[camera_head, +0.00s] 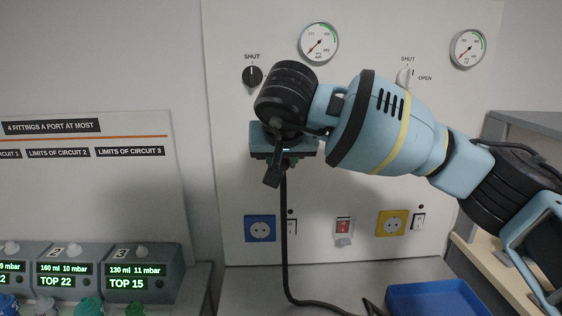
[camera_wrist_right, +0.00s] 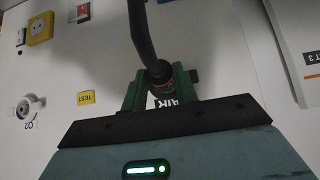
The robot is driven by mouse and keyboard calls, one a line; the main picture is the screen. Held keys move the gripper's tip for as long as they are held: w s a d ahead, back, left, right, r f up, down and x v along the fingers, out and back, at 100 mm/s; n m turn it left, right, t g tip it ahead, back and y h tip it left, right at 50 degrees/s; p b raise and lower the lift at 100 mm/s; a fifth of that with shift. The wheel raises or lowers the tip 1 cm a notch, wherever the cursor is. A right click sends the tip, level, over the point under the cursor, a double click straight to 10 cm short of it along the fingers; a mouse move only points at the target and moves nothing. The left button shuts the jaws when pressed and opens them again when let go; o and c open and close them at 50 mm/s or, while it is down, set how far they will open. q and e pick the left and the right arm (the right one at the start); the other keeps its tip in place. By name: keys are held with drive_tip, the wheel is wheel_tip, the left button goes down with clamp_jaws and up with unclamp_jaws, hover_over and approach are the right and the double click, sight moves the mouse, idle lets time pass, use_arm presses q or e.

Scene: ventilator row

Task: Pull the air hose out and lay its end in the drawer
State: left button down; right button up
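The air hose (camera_head: 284,230) is black and hangs from my right gripper (camera_head: 280,165) down to the grey surface, where it bends right. In the right wrist view, the dark hose fitting (camera_wrist_right: 159,74) sits between the green fingers of that gripper (camera_wrist_right: 160,90). The fingers lie close along both its sides. An AIR label (camera_wrist_right: 174,101) shows between them. Whether the hose end is seated in a port is hidden. A blue open container (camera_head: 435,298), perhaps the drawer, is partly cut off at bottom right. My left gripper is out of view.
The wall panel carries gauges (camera_head: 319,42), a black SHUT knob (camera_head: 252,76), a blue socket (camera_head: 260,228), a red switch (camera_head: 343,226) and a yellow socket (camera_head: 392,223). Ventilator units (camera_head: 140,272) stand at lower left. An O2 port (camera_wrist_right: 28,106) shows beside my right gripper.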

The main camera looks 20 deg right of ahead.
clamp_jaws()
